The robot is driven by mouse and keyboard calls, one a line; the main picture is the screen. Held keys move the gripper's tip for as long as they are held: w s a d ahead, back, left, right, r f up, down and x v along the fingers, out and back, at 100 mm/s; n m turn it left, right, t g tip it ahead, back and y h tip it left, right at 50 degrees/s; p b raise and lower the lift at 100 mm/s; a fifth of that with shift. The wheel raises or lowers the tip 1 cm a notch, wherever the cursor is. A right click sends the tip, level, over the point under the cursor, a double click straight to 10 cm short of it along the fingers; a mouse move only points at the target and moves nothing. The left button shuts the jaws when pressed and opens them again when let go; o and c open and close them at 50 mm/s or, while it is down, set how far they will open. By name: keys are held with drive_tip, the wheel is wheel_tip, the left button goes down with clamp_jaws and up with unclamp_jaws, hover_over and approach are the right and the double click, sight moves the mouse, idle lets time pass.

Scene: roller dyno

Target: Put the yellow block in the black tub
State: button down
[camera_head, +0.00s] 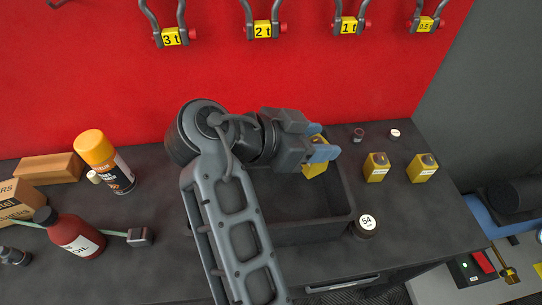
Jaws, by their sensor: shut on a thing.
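The yellow block (315,170) is between the blue fingertips of my gripper (322,153), which is shut on it. My fingers cover part of the block. The black tub (351,195) stands on the dark bench below my arm. In the picture my gripper and the block overlap the tub's back right part. How high the block is above the tub I cannot tell. My arm hides the tub's left part.
Two yellow blocks with dark tops (376,168) (423,168) stand right of the tub. A round weight marked 54 (367,225) sits by its front right corner. A spray can (106,163), a red oil bottle (75,235) and boxes (48,168) are at left.

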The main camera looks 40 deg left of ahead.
drive_tip(key=shift+w+a+f+p, duration=0.1)
drive_tip(key=shift+w+f+p, duration=0.05)
drive_tip(key=shift+f, duration=2.05)
drive_tip(key=shift+w+a+f+p, duration=0.1)
drive_tip(key=shift+f, duration=2.15)
drive_tip(key=shift+w+f+p, duration=0.15)
drive_tip(key=shift+f, duration=2.05)
drive_tip(key=shift+f, duration=0.1)
drive_tip(key=shift+c, duration=2.4)
unclamp_jaws()
drive_tip(key=b+v, duration=0.1)
drive_tip(key=v, duration=0.6)
drive_tip(key=shift+s+b, duration=0.25)
drive_tip(key=shift+b, duration=0.05)
